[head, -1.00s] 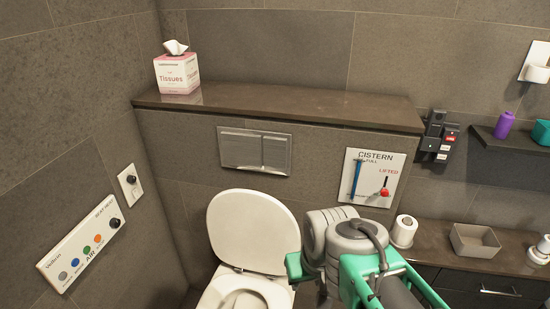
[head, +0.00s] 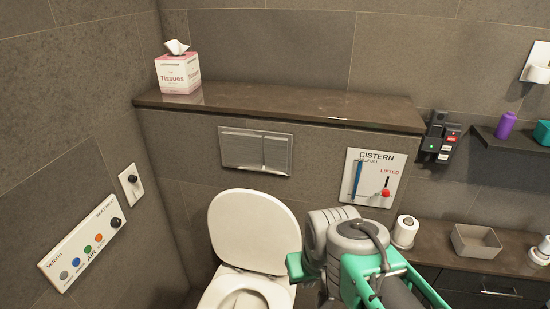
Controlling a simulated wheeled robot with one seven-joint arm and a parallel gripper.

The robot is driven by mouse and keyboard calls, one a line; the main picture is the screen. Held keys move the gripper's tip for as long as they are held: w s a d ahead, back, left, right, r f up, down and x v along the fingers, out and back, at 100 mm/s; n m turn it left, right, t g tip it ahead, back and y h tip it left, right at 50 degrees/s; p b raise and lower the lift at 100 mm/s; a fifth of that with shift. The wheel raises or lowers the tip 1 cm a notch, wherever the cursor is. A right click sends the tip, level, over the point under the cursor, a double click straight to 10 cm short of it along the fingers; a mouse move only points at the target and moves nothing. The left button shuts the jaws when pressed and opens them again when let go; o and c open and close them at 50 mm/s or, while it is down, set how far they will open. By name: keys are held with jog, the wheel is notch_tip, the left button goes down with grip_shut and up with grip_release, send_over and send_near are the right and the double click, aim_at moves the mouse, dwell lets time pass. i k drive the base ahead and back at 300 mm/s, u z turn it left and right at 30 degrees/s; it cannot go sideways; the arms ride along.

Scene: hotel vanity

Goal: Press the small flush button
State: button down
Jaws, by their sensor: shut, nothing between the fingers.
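The flush plate (head: 240,149) is a silver rectangle on the tiled wall below the stone ledge. It has a wide panel on its left and a narrower panel, the small flush button (head: 276,154), on its right. Nothing covers either panel. My arm, with grey joints and green links, rises at the lower right, below and to the right of the plate and apart from it in the picture. My gripper's fingers do not show.
The toilet (head: 252,232) stands below the plate with its lid raised. A cistern gauge panel (head: 371,170) hangs to the right. A tissue box (head: 178,74) sits on the ledge (head: 290,103). A shelf (head: 515,147) and a counter with a toilet roll (head: 404,233) and a basket (head: 476,243) are further right.

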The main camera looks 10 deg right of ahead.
aim_at(276, 150)
jog(key=u, duration=3)
jog(key=k, duration=0.6)
jog(key=z, duration=1.4)
jog(key=i, duration=0.5)
jog(key=u, duration=0.05)
